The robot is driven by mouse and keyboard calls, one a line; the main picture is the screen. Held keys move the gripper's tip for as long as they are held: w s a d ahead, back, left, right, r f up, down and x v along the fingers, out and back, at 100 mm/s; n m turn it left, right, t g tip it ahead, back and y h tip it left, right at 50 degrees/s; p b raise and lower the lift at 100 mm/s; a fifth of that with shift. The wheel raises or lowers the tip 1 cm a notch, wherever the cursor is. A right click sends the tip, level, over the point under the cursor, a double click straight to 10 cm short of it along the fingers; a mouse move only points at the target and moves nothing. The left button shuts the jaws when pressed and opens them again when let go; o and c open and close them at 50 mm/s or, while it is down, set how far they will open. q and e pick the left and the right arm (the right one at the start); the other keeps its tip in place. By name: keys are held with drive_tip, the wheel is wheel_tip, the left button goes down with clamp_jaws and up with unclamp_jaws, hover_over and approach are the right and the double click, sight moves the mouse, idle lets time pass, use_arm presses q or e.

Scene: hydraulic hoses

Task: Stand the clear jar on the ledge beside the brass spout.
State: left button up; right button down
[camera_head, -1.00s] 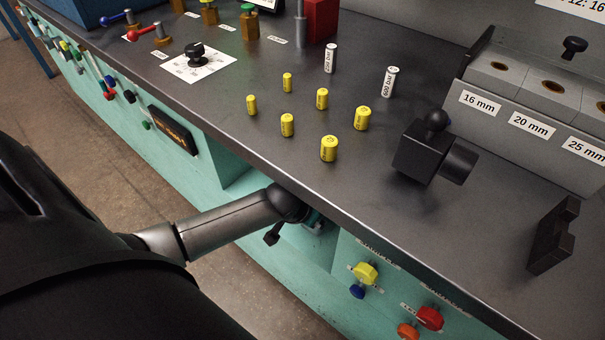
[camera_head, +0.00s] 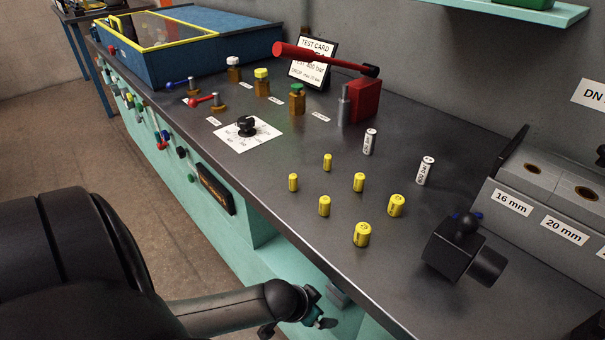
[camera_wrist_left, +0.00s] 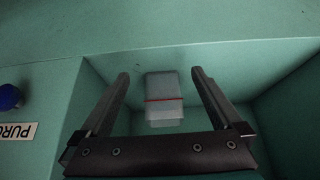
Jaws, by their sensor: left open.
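The clear jar (camera_wrist_left: 164,84), a pale see-through vessel with a red band, stands in a teal recess in the left wrist view. My left gripper (camera_wrist_left: 160,73) is open, with one finger on each side of the jar in the picture; gaps show on both sides. How deep the jar sits between the fingers I cannot tell. In the head view my left gripper (camera_head: 316,312) is low at the bench's front, under the worktop edge, partly hidden. I cannot make out the brass spout or its ledge. My right gripper is not in view.
The dark worktop (camera_head: 290,222) overhangs the teal front (camera_head: 262,262). Several yellow cylinders (camera_head: 361,235), a black valve block (camera_head: 448,246) and a red-handled pump (camera_head: 362,102) stand on it. Recess walls (camera_wrist_left: 70,115) flank the gripper. A blue knob (camera_wrist_left: 10,97) is at left.

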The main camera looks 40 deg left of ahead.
use_arm(q)
drive_tip(key=shift+s+a+p, duration=0.2)
drive_tip(key=shift+s+p, duration=0.45)
drive_tip(key=shift+s, duration=1.65)
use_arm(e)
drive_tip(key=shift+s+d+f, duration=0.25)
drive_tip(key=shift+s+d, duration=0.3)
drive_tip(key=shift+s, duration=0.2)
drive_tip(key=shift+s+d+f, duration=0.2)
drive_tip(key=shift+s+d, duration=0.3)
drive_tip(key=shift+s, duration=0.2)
